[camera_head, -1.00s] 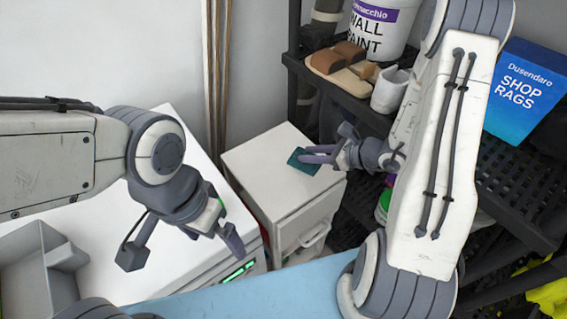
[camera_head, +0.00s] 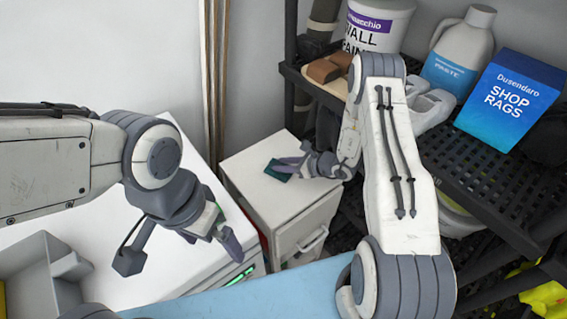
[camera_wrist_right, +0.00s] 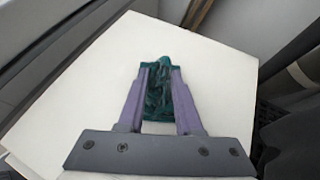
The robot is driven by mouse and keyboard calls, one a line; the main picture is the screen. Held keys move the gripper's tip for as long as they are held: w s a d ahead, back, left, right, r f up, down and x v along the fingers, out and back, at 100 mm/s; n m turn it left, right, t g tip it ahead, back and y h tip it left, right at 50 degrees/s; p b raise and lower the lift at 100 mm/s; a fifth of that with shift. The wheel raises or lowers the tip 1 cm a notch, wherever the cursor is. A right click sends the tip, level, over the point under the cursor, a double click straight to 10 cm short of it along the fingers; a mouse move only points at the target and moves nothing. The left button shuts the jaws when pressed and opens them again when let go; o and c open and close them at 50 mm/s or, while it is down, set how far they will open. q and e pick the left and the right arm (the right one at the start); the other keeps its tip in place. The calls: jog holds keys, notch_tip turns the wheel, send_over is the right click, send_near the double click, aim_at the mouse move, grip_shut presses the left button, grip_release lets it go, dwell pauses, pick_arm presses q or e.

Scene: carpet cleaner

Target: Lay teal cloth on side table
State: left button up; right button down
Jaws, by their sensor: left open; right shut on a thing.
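The teal cloth (camera_head: 279,169) is a small dark teal piece at the tips of my right gripper (camera_head: 290,165), over the top of the white side table (camera_head: 262,196). In the right wrist view the teal cloth (camera_wrist_right: 160,92) shows between the two purple fingers of my right gripper (camera_wrist_right: 158,75), which is shut on it. I cannot tell whether the cloth touches the tabletop (camera_wrist_right: 95,100). My left gripper (camera_head: 222,240) is open and empty, above the white appliance top at the left.
A black shelf (camera_head: 480,175) at the right holds a paint bucket (camera_head: 375,25), a blue shop rags box (camera_head: 510,95), a jug (camera_head: 460,55) and brushes (camera_head: 325,70). A grey tray (camera_head: 40,275) lies at the left. Wooden strips (camera_head: 214,80) lean on the wall behind the table.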

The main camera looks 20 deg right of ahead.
jog(key=shift+f, duration=0.1)
jog(key=c, duration=0.6)
grip_release()
